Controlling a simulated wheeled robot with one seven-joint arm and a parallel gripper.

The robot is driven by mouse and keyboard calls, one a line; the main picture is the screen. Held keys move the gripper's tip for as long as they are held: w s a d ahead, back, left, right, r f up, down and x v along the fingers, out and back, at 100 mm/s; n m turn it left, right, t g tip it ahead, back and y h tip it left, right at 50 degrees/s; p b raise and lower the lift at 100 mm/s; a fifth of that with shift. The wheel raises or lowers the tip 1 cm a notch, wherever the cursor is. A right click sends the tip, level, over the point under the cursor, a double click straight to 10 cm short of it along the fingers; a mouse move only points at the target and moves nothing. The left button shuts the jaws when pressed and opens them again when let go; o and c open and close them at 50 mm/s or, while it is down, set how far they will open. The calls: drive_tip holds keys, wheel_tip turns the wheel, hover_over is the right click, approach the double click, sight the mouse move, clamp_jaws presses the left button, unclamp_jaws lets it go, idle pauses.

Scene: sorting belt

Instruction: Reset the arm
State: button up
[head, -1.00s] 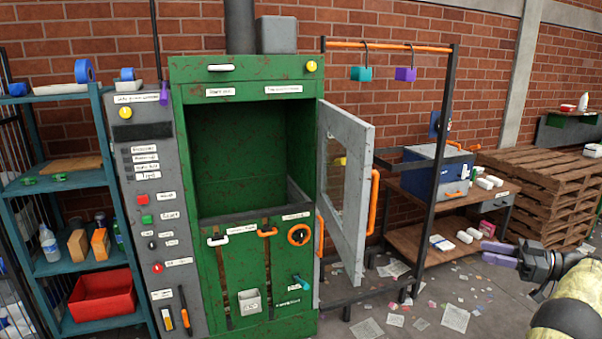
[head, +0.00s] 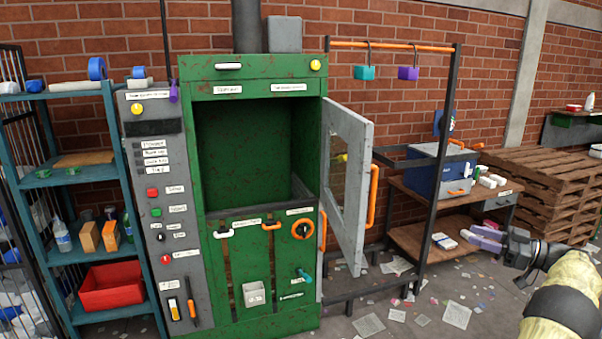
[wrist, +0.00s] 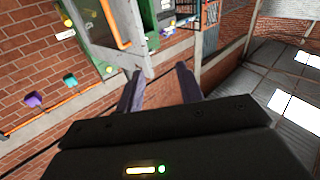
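My gripper (head: 471,237) is at the lower right of the head view, held out in front of the low wooden bench. Its two purple fingers stand apart with nothing between them. In the wrist view the fingers (wrist: 160,75) are also spread and empty, and that picture is strongly tilted. My arm in its yellowish sleeve runs to the lower right edge of the head view.
A green cabinet (head: 232,103) stands in the middle, its grey windowed door (head: 354,225) swung open to the right. A blue shelf (head: 75,180) is on the left. A black rack (head: 443,130), bench (head: 415,240) and stacked pallets (head: 560,190) are right. Papers litter the floor.

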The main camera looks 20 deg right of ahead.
drive_tip(key=w+a+r+m+t+h, duration=0.3)
drive_tip(key=w+a+h, duration=0.15)
drive_tip(key=w, duration=0.45)
drive_tip(key=w+a+r+m+t+h, duration=0.2)
drive_tip(key=w+a+r+h, duration=0.1)
drive_tip(key=w+a, duration=0.4)
drive_tip(key=w+a+f+m+g+h, duration=0.1)
drive_tip(key=w+a+f+m+h, duration=0.15)
drive_tip(key=a, duration=0.25)
drive_tip(key=w+a+f+m+g+h, duration=0.1)
drive_tip(key=a+m+h, duration=0.15)
drive_tip(key=a, duration=0.25)
drive_tip(key=s+a+f+g+h, duration=0.1)
drive_tip(key=s+a+f+g, duration=0.7)
drive_tip(key=s+a+f, duration=0.65)
drive_tip(key=s+a+f+g, duration=0.1)
drive_tip(key=s+a+g, duration=0.1)
drive_tip(key=s, duration=0.4)
drive_tip(key=s+a+f+g+y, duration=0.1)
drive_tip(key=s+a+f+g, duration=0.1)
drive_tip(key=s+a, duration=0.3)
drive_tip(key=s+a+f+n+g, duration=0.1)
drive_tip(key=s+a+g, duration=0.1)
drive_tip(key=s, duration=0.5)
drive_tip(key=shift+s+a+f, duration=0.3)
drive_tip(key=shift+a+f, duration=0.05)
drive_tip(key=shift+a, duration=0.35)
drive_tip(key=shift+w, duration=0.1)
